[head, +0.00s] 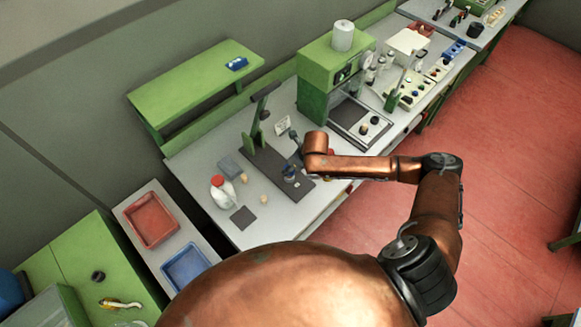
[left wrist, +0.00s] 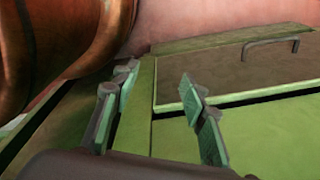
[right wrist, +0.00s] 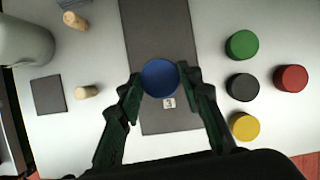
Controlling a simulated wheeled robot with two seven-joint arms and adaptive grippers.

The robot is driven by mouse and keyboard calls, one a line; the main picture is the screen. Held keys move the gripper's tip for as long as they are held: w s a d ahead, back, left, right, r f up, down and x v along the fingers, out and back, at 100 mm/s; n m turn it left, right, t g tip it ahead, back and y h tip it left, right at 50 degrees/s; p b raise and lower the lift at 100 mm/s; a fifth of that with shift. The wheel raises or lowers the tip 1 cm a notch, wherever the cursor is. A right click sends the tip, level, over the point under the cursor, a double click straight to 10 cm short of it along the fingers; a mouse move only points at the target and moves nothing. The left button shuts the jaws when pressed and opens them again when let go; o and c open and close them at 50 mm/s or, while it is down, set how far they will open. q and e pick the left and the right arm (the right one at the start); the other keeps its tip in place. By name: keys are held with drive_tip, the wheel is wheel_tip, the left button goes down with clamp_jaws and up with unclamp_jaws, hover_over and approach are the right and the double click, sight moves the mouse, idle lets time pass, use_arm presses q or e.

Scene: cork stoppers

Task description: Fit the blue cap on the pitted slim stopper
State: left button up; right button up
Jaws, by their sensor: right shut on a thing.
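My right gripper (right wrist: 161,92) is shut on the round blue cap (right wrist: 160,78), above the dark mat; the cap also shows in the head view (head: 289,169). The cap hides what is directly beneath it, so I cannot tell whether a stopper is there. Two tan cork stoppers stand or lie left of the mat in the right wrist view, a farther one (right wrist: 75,20) and a nearer one (right wrist: 86,92). Pits on them are too small to tell. My left gripper (left wrist: 158,100) is open and empty, near a green surface, outside the head view.
A green cap (right wrist: 242,45), black cap (right wrist: 243,87), yellow cap (right wrist: 245,126) and red cap (right wrist: 291,78) lie right of the dark mat (right wrist: 165,25). A white bottle (head: 220,190) and dark square (head: 243,217) are at left. A green machine (head: 313,88) stands behind.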

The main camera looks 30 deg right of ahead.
drive_tip(key=shift+f, duration=0.7)
idle(0.4)
idle(0.8)
drive_tip(key=shift+f, duration=0.35)
idle(0.6)
drive_tip(key=o, duration=0.9)
drive_tip(key=shift+d+r, duration=0.1)
drive_tip(key=shift+r, duration=0.05)
drive_tip(key=v, duration=1.1)
drive_tip(key=shift+s+r, duration=0.25)
drive_tip(key=shift+r, duration=0.05)
